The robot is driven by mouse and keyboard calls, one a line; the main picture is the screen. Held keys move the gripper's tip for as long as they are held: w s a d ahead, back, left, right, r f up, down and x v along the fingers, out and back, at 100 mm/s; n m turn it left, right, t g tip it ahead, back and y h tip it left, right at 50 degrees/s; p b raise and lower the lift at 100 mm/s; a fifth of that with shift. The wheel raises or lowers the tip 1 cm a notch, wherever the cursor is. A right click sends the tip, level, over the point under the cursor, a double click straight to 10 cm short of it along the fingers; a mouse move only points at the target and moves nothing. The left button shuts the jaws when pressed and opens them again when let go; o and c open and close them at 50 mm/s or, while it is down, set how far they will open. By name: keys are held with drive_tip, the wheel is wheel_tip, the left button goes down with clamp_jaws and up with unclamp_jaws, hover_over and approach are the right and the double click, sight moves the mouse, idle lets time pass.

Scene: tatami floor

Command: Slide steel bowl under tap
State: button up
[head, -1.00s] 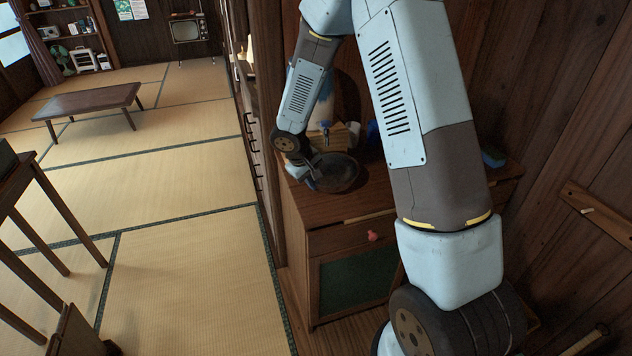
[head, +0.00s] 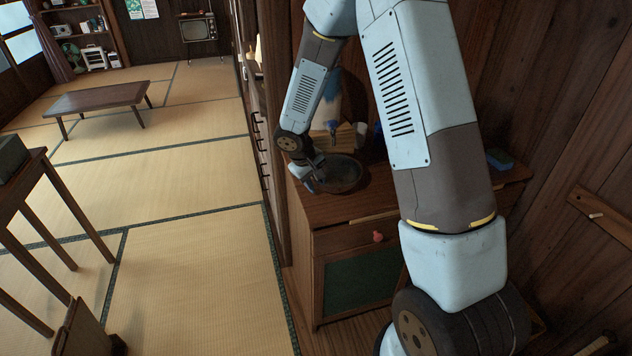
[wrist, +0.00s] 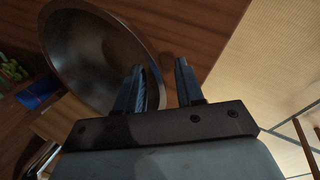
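The steel bowl (head: 340,176), dark and round, sits upright on the wooden cabinet top, and fills the upper left of the wrist view (wrist: 90,60). My gripper (head: 318,178) is at the bowl's left side in the head view. In the wrist view my gripper (wrist: 160,80) has its two blue fingers apart, one over the inside of the bowl and one outside, with the rim between them. A gap shows, and I cannot tell whether either finger touches the wall. A small blue fitting (head: 333,126), apparently the tap, is behind the bowl on a pale container partly hidden by my arm.
The wooden cabinet (head: 330,212) has a red knob (head: 378,237) at its front. A light wooden block (head: 347,138) stands behind the bowl, and a blue sponge-like block (head: 499,160) lies far right. Wooden walls close in the right. Tatami floor (head: 190,230) lies open at left.

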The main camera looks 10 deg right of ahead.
drive_tip(key=v, duration=1.3)
drive_tip(key=shift+r, duration=0.35)
drive_tip(key=s+d+r+m+t+y, duration=0.1)
drive_tip(key=s+d+r, duration=0.4)
drive_tip(key=r, duration=0.2)
drive_tip(key=s+d+r+m, duration=0.2)
drive_tip(key=s+d+r, duration=0.2)
drive_tip(key=s+r, duration=0.25)
drive_tip(key=s+d+r+m+t+y, duration=0.1)
drive_tip(key=s+d+r, duration=0.1)
drive_tip(key=s, duration=0.6)
drive_tip(key=s+d+r+m+t+y, duration=0.1)
drive_tip(key=s+d+r, duration=0.2)
drive_tip(key=s+r, duration=0.2)
drive_tip(key=s, duration=0.3)
drive_tip(key=shift+s+r+m+t+y, duration=0.2)
drive_tip(key=shift+m+t+y, duration=0.1)
drive_tip(key=shift+y, duration=0.1)
